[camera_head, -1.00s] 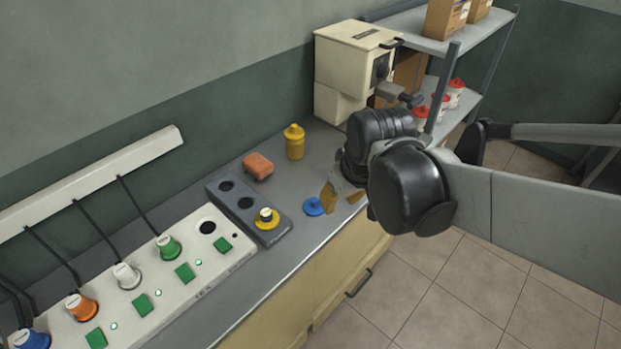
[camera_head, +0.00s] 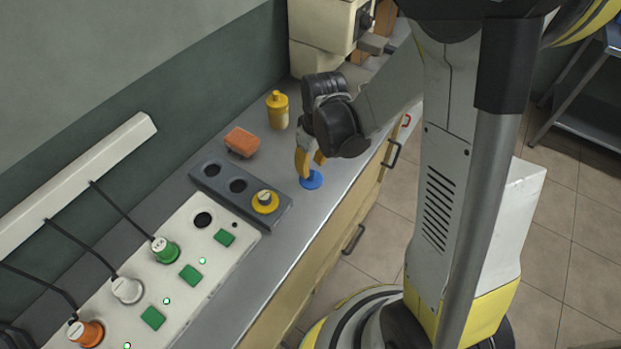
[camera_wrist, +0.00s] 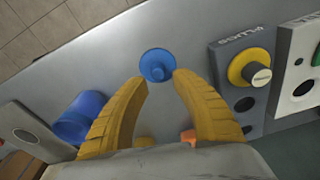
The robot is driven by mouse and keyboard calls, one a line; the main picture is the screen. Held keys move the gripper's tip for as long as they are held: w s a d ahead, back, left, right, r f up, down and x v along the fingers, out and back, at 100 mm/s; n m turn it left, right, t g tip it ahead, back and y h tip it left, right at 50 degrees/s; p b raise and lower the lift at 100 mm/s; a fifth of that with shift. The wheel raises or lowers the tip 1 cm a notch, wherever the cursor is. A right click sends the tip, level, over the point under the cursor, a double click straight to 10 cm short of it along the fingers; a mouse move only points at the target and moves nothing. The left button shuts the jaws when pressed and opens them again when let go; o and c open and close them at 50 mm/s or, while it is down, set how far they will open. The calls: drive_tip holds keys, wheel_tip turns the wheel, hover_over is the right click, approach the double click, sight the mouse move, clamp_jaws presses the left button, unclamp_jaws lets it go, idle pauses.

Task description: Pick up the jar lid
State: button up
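The jar lid (camera_head: 311,181) is a small blue disc with a raised knob, lying flat on the grey counter near its front edge. It also shows in the wrist view (camera_wrist: 157,64), just beyond and between my fingertips. My gripper (camera_head: 311,167) points down at the lid, its yellow fingers apart with nothing held. In the wrist view, the open gripper (camera_wrist: 161,79) has one fingertip on each side of the lid's near edge. I cannot tell whether the fingers touch it. A blue cylinder (camera_wrist: 80,117) lies left of the fingers in the wrist view.
A dark grey block with round sockets (camera_head: 213,178) holds a yellow dial-like piece (camera_head: 265,201) beside the lid. An orange block (camera_head: 241,142) and a yellow bottle (camera_head: 278,109) stand behind. A white panel with plugs (camera_head: 196,252) lies at the left; a cream machine (camera_head: 322,33) stands at the back.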

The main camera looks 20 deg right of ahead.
sight(312, 173)
drive_tip(key=f+b, duration=0.2)
drive_tip(key=f, duration=0.3)
drive_tip(key=shift+w+b, duration=0.3)
drive_tip(key=shift+b, duration=0.1)
clamp_jaws()
drive_tip(key=shift+r, duration=0.1)
